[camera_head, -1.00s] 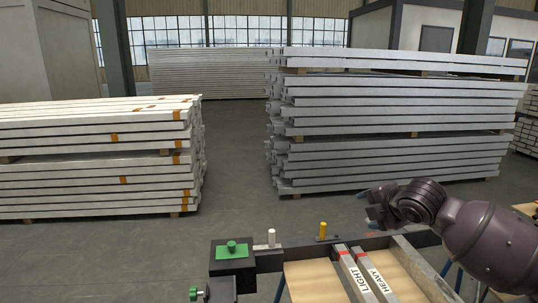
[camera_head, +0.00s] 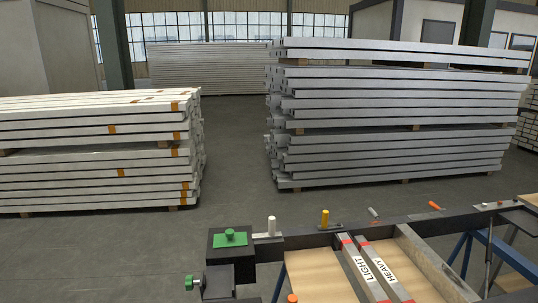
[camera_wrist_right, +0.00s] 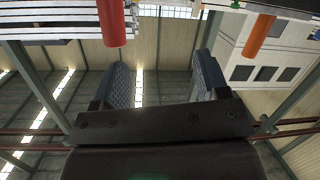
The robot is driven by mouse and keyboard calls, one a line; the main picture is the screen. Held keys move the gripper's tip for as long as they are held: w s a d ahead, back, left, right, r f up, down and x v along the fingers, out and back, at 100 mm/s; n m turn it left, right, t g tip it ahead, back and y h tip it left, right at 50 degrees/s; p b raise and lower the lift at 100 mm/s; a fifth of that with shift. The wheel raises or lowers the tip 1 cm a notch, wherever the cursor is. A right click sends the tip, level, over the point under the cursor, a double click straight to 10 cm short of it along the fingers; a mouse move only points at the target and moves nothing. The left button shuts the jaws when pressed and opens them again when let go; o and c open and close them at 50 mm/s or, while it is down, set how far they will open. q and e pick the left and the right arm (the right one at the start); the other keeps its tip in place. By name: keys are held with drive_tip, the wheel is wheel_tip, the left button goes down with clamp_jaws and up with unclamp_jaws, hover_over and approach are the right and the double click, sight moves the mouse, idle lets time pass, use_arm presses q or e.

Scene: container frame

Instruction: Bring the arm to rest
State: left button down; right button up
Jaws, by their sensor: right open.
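My right gripper (camera_wrist_right: 162,66) shows in the right wrist view with its two grey-blue fingers spread apart. Nothing is between them; the roof and walls of the hall show behind. My right arm and gripper are outside the head view. My left arm and gripper are not in view.
In the head view a dark bench frame (camera_head: 400,228) holds bars labelled LIGHT (camera_head: 352,258) and HEAVY (camera_head: 376,258). A red cylinder (camera_wrist_right: 111,22) and an orange cylinder (camera_wrist_right: 257,38) show near the gripper. Beam stacks (camera_head: 390,110) stand behind.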

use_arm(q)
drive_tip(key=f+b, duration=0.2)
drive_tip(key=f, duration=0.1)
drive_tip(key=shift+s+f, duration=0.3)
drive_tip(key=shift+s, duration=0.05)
use_arm(e)
drive_tip(key=s+d+f+m+g+h, duration=0.1)
drive_tip(key=s+d+f+m+g, duration=0.1)
drive_tip(key=s+f, duration=0.6)
drive_tip(key=s+d+f+m+g+h, duration=0.1)
drive_tip(key=s+f+m+g+h, duration=0.1)
drive_tip(key=s+f, duration=0.6)
drive_tip(key=s, duration=0.2)
drive_tip(key=shift+s+d+f, duration=0.25)
drive_tip(key=shift+s+d, duration=0.1)
drive_tip(key=shift+d, duration=0.05)
